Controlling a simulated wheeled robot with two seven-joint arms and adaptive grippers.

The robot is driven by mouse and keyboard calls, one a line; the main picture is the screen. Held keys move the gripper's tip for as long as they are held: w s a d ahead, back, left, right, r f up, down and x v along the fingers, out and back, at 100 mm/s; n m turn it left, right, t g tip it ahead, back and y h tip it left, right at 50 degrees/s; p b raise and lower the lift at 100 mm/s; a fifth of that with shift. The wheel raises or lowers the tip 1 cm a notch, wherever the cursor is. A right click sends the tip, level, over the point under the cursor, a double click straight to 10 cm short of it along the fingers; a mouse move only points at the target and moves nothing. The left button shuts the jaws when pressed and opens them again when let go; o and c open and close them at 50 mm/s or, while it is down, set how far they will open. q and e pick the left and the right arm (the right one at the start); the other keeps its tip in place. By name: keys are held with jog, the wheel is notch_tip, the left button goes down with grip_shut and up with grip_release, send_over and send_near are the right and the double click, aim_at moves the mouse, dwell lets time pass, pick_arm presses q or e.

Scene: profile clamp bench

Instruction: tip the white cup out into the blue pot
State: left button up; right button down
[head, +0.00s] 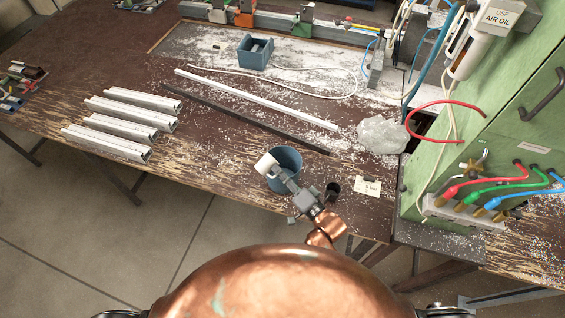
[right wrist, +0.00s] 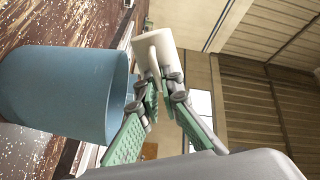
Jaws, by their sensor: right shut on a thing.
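The blue pot (head: 290,158) stands on the worn brown bench near its front edge, and it fills the left of the right wrist view (right wrist: 60,92). The small white cup (head: 265,165) is above the pot's left rim in the head view. In the right wrist view the cup (right wrist: 156,50) is just beyond the pot's mouth, clear of it. My right gripper (head: 279,176) reaches over the pot, its green-padded fingers (right wrist: 163,88) shut on the cup's near side. I cannot tell which way the cup's mouth faces or what is inside. My left gripper is not in view.
A crumpled clear bag (head: 382,135), a paper note (head: 367,187) and a dark round holder (head: 333,188) lie right of the pot. A dark bar (head: 240,115) and a white profile (head: 250,98) lie behind. Several pale profiles (head: 120,128) lie left. Bench between is clear.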

jog(key=shift+w+r+m+b, duration=0.15)
jog(key=shift+m+b, duration=0.15)
jog(key=shift+m, duration=0.4)
jog(key=shift+w+d+r+m+b, duration=0.15)
jog(key=shift+w+d+m+b, duration=0.45)
jog(key=shift+d+m, duration=0.3)
jog(key=shift+s+a, duration=0.1)
jog(key=shift+f+m+p, duration=0.5)
jog(key=shift+m+p, duration=0.1)
jog(key=shift+m, duration=0.2)
jog(key=shift+w+d+m, duration=0.2)
jog(key=shift+m, duration=0.1)
jog(key=shift+p, duration=0.45)
